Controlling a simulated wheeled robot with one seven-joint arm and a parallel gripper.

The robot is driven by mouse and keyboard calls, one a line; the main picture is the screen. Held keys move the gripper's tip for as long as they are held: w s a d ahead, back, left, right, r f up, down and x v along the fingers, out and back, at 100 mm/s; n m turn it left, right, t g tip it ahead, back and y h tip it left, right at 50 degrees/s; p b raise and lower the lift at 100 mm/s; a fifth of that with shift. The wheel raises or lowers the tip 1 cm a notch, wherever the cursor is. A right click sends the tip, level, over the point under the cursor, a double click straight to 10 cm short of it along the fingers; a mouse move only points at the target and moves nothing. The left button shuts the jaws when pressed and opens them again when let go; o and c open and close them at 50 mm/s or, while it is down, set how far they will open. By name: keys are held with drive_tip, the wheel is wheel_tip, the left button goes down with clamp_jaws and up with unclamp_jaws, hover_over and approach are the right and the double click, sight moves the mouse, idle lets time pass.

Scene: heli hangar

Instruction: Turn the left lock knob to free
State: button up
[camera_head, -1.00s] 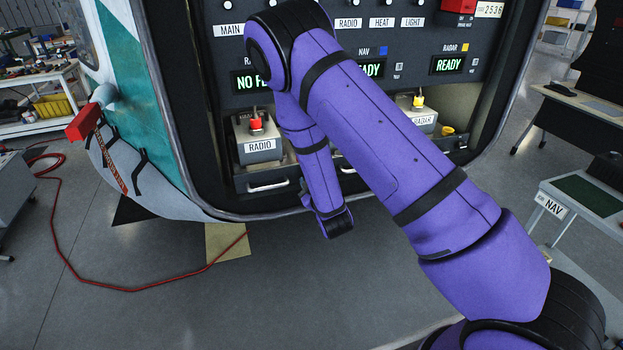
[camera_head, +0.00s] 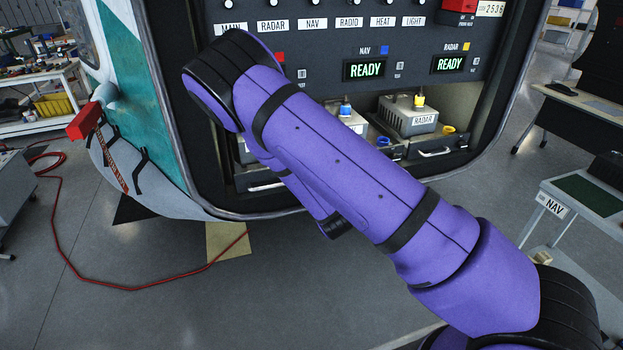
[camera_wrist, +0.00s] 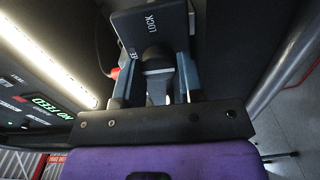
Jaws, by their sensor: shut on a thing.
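In the wrist view my gripper (camera_wrist: 157,74) is shut on a dark rounded knob (camera_wrist: 156,60), with one finger on each side of it. Just beyond the knob is a dark plate (camera_wrist: 135,28) with the word LOCK and a partly covered word ending in EE. The fingers hide part of the knob, so I cannot tell clearly which word it points to. In the head view my arm covers the knob and my gripper.
The avionics panel (camera_head: 330,50) shows READY for NAV and RADAR. The grey RADAR box (camera_head: 408,117) stands in the open bay. In the wrist view a green NO FEED display (camera_wrist: 52,107) glows at left. A red hose (camera_head: 75,270) lies on the floor at left.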

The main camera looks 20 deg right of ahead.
drive_tip(key=shift+n, duration=0.3)
drive_tip(key=o, duration=0.9)
drive_tip(key=shift+s, duration=0.1)
drive_tip(key=s, duration=1)
drive_tip(key=shift+s, duration=0.3)
